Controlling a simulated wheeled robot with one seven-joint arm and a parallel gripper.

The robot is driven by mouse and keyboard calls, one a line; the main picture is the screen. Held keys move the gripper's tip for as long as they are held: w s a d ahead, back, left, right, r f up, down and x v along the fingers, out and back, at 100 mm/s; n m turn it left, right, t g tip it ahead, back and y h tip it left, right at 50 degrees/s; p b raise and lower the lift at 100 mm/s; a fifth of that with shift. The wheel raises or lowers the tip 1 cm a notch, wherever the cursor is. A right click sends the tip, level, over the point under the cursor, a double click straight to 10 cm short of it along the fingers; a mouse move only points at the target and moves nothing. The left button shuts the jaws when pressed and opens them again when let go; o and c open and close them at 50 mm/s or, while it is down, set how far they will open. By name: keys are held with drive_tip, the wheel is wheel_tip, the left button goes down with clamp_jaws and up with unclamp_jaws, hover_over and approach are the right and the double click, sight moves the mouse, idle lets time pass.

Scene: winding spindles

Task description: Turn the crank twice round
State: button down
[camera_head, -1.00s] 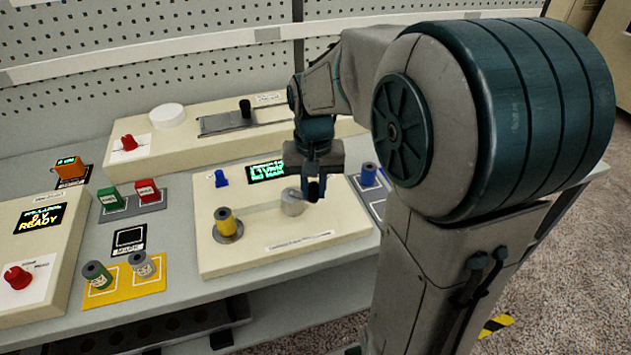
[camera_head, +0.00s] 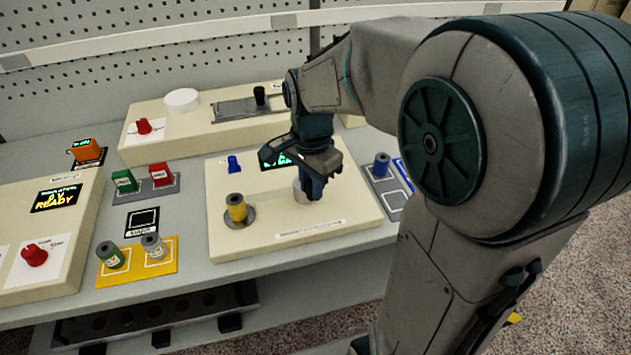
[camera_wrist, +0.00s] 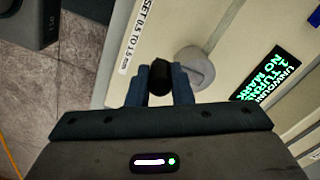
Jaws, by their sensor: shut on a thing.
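The crank shows in the wrist view as a grey round hub (camera_wrist: 196,66) with a black knob (camera_wrist: 160,76) on it. My gripper (camera_wrist: 160,88) is shut on the black knob, with one blue finger on each side of it. In the head view my gripper (camera_head: 314,188) points down over the winder panel, and its fingers hide the knob and part of the grey hub (camera_head: 299,192). A yellow spool (camera_head: 236,208) stands upright on a round grey base on the same panel. The green display (camera_wrist: 272,75) reads roughly "UNWOUND", "TURNS" and "NO MARK"; small letters are unclear.
A blue switch (camera_head: 234,164) stands on the panel. To its left are green (camera_head: 124,181) and red (camera_head: 160,175) blocks and a yellow mat (camera_head: 165,267) with two spools. A blue spool (camera_head: 381,165) stands to the right. A long cream unit (camera_head: 190,130) lies behind.

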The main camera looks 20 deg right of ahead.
drive_tip(key=shift+a+m, duration=0.15)
drive_tip(key=shift+m, duration=0.15)
drive_tip(key=c, duration=1.3)
unclamp_jaws()
wheel_tip(320, 180, up, 14)
drive_tip(key=shift+f+p, duration=0.1)
drive_tip(key=shift+p, duration=0.2)
